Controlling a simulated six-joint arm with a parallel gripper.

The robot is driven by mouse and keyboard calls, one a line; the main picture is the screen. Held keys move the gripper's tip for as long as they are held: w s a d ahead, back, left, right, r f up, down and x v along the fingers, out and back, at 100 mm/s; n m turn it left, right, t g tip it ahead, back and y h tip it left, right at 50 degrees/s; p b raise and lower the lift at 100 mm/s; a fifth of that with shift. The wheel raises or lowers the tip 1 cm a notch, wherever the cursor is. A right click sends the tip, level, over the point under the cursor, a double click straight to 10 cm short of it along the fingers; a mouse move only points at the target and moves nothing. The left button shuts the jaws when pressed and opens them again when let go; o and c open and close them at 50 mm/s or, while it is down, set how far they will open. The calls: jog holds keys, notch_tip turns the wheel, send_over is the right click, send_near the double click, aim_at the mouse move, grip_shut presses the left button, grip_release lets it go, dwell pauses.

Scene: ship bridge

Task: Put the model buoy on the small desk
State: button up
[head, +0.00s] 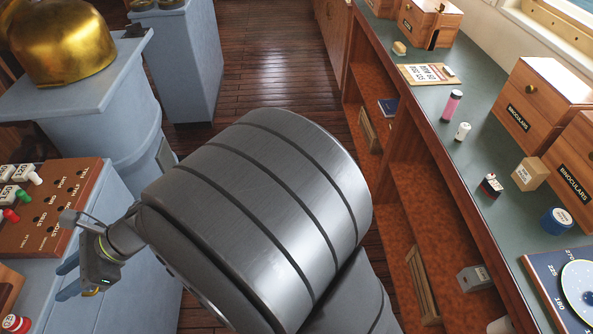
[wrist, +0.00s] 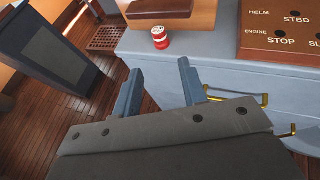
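A small red and white cylinder with a label on top, which looks like the model buoy, stands upright on a blue-grey console in the wrist view (wrist: 160,37). It also shows at the lower left corner of the head view (head: 17,324). My gripper (wrist: 159,78) is open and empty, its two blue-grey fingers apart, with the buoy beyond the fingertips. In the head view my gripper (head: 68,279) hangs beside the console's front edge. I cannot tell which surface is the small desk.
A wooden control panel (head: 68,218) with levers is on the console (head: 95,312). A brown wooden block (wrist: 172,17) is behind the buoy. A brass dome (head: 62,45) tops a grey pedestal. At right, a long green-topped counter (head: 440,135) carries boxes and small items.

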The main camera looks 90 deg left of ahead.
aim_at(17, 318)
jog(key=x, duration=1.7)
jog(key=shift+w+f, duration=0.1)
jog(key=shift+f, duration=0.2)
jog(key=c, duration=0.8)
